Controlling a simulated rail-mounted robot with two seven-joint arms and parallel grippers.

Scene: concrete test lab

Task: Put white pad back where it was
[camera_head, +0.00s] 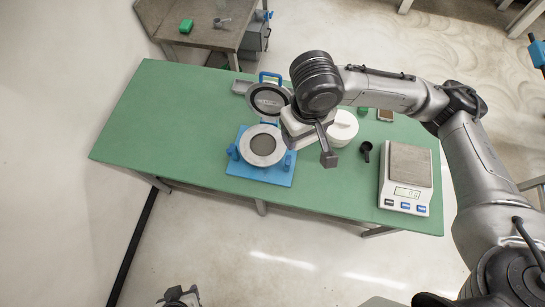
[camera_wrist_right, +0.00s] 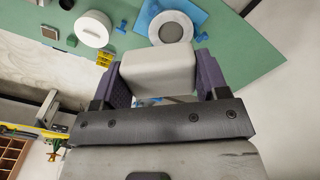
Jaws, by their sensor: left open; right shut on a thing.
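My right gripper (camera_wrist_right: 160,72) is shut on a white pad (camera_wrist_right: 158,62), a pale block with rounded edges, between its two dark purple fingers in the right wrist view. In the head view the right gripper (camera_head: 312,143) is above the green table, just right of the blue base plate; I cannot clearly make out the pad there. My left gripper (camera_head: 180,297) is open, low at the bottom edge of the head view, away from the table.
The blue base plate (camera_head: 262,174) carries a round grey-centred ring (camera_head: 262,146). Behind it is a round frame with a blue handle (camera_head: 268,100). A white round container (camera_head: 343,128), black scoop (camera_head: 366,150) and scale (camera_head: 406,178) stand right. The table's left half (camera_head: 170,120) is clear.

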